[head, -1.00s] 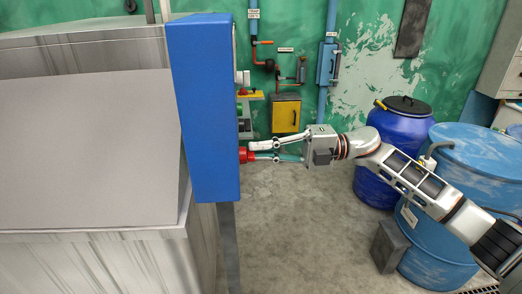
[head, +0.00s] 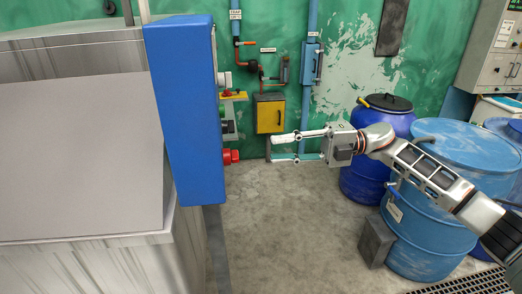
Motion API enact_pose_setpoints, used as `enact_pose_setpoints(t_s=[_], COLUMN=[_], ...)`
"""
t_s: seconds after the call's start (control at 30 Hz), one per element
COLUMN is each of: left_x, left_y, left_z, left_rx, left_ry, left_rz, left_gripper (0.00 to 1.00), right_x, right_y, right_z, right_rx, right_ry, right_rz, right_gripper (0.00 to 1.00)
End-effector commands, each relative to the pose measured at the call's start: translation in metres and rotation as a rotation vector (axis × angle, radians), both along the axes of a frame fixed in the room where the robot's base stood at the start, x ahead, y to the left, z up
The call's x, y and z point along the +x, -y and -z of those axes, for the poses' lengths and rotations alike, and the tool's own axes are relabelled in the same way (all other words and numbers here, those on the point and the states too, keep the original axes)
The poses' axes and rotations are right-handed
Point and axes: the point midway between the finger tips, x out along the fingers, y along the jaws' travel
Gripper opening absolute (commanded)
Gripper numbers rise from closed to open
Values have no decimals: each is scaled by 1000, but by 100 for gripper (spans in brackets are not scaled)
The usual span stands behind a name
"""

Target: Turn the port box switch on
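The blue port box (head: 184,110) stands upright at left of centre, seen from its side. Its front faces right and shows only edge-on. A red switch knob (head: 231,156) sticks out low on that front, with a yellow-and-red part (head: 233,95) higher up. Whether the knob is on or off cannot be told. My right gripper (head: 272,148) is to the right of the red knob, pointing left at about its height. Its two fingers are apart with nothing between them, and a clear gap separates them from the knob. My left gripper is not in view.
A large metal vat (head: 80,262) with a pale sloped panel fills the left. Blue drums (head: 440,170) stand at the right, near my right arm. A yellow box (head: 269,113) and pipes are on the green wall. The floor (head: 290,220) below my gripper is clear.

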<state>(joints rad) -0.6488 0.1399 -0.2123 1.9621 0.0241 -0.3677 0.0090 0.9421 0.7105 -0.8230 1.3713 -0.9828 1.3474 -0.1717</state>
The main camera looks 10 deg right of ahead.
Motion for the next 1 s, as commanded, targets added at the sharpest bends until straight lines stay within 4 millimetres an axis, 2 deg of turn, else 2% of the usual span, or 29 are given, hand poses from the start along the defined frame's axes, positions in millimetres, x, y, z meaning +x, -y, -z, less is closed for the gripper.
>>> enact_pose_setpoints(t_s=[0.1, 0.23, 0.63, 0.77, 1.0], left_x=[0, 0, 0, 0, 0], left_y=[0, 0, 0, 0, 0], left_z=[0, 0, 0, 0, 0], left_rx=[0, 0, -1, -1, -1], left_ry=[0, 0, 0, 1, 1], left_rz=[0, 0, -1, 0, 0], left_gripper=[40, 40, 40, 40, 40], right_x=[1, 0, 0, -2, -10], right_y=[18, 28, 30, 18, -28], right_z=[1, 1, 1, 13, 65], right_rx=[-1, -1, 2, 43, 254], right_ry=[-1, -2, -3, -26, -173], right_rz=[2, 1, 0, 16, 159], right_gripper=[25, 25, 25, 25, 25])
